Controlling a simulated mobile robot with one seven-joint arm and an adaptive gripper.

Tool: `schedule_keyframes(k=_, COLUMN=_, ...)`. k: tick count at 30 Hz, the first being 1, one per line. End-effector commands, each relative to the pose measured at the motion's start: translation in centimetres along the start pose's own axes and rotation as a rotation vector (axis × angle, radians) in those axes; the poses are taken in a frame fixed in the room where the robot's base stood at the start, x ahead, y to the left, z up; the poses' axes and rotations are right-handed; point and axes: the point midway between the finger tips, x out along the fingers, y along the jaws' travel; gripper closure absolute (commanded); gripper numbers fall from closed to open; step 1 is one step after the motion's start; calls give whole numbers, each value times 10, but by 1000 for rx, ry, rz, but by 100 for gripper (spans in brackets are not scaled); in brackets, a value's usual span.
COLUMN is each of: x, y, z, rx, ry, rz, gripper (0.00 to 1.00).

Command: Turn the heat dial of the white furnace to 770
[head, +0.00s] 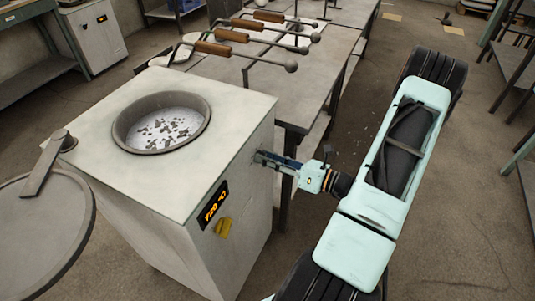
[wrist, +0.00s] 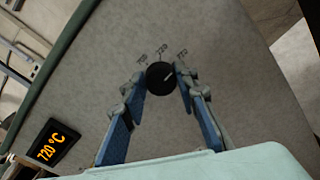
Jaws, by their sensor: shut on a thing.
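The white furnace (head: 158,228) stands at the left of the head view with an open round pot of bright, grey-flecked metal in its top. In the wrist view, the black heat dial (wrist: 160,80) sits on the furnace side, with a light pointer mark and small printed numbers above it, too blurred to read surely. My gripper (head: 262,158) reaches the furnace's right side. In the wrist view its blue fingers (wrist: 160,73) are on both sides of the dial, shut on it. The orange display (head: 214,205) reads 720 °C, also in the wrist view (wrist: 52,142). The dial is hidden in the head view.
A round lid (head: 40,240) stands at the furnace's left. Ladles with wooden handles (head: 213,48) lie across the bench (head: 275,90) behind the furnace. The floor to the right is mostly clear.

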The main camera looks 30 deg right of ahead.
Motion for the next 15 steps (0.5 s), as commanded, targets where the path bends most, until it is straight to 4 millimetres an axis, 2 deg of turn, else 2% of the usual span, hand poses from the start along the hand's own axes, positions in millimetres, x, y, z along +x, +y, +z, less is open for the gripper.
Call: schedule_keyframes(k=15, x=0, y=0, z=-2, rx=72, ry=7, rz=1, gripper=97)
